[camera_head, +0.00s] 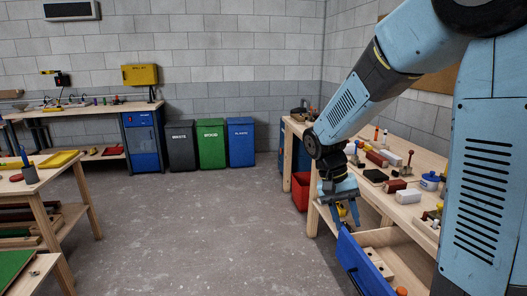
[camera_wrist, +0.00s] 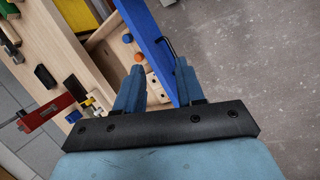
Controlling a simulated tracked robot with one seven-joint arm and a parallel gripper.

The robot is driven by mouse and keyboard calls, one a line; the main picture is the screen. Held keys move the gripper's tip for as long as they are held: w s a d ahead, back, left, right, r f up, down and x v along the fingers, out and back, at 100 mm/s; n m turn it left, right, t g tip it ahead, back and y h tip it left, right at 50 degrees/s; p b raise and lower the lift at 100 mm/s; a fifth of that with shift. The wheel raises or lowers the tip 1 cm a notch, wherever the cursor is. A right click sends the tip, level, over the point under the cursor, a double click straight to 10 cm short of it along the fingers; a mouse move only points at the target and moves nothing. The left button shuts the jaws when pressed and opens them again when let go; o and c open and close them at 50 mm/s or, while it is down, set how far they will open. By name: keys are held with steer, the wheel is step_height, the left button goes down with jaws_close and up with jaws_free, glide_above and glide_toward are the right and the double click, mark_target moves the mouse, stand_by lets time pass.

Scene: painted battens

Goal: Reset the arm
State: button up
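My gripper (camera_head: 343,207) hangs from my blue arm at the workbench's front, near the far end of a pulled-out drawer (camera_head: 398,268). In the wrist view my gripper (camera_wrist: 160,66) has its two blue fingers wide apart, with nothing clearly held between them. The drawer's blue front (camera_wrist: 150,35) passes behind the gap between the fingers. A thin dark handle (camera_wrist: 167,46) on that front shows close to the right fingertip. Whether a finger touches it I cannot tell.
The drawer holds a pale block with holes (camera_head: 378,262) and small round pieces. The workbench (camera_head: 428,226) carries painted blocks, a blue-lidded pot and clamps. A red bin (camera_head: 300,192) stands beyond my gripper. Another table (camera_head: 62,185) is at left. The grey floor between is clear.

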steer(key=s+d+r+n+t+y, duration=0.2)
steer(key=s+r+t, duration=0.6)
steer(key=s+r, duration=0.5)
steer(key=shift+s+d+r+t+y, duration=0.2)
steer(key=shift+s+d+t+y, duration=0.15)
steer(key=shift+s+y, duration=0.4)
